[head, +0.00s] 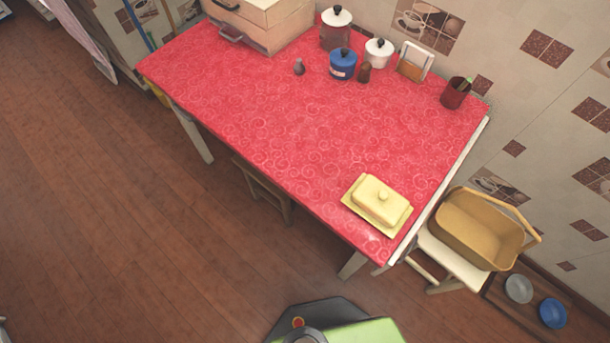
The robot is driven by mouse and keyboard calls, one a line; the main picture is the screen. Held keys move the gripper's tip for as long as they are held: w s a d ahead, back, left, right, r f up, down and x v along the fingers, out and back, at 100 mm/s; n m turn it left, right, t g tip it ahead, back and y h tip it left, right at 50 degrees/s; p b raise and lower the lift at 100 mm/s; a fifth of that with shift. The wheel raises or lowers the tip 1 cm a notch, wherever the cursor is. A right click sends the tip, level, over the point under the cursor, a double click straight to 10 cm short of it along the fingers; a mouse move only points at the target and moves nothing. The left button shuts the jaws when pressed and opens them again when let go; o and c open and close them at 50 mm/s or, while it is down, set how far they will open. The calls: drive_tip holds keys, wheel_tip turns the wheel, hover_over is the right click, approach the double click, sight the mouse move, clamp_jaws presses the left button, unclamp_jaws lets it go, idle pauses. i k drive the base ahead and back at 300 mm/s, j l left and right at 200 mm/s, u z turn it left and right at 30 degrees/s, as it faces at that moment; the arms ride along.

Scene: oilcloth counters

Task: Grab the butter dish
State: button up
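Canisters (342,64), a napkin holder (413,62) and a dark red cup (455,92) stand along the table's back. A wooden box (262,22) is at the far left. A tan basket (478,230) stands right of the table. The table's middle is clear.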

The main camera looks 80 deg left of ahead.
sight(384, 208)
drive_tip(key=u, duration=2.25)
drive_tip(key=i+l+u, duration=0.1)
drive_tip(key=u, duration=0.35)
drive_tip(key=l+u, duration=0.15)
drive_tip(key=u, duration=0.35)
drive_tip(key=l+u, duration=0.2)
drive_tip(key=u, duration=0.25)
drive_tip(key=i, duration=0.05)
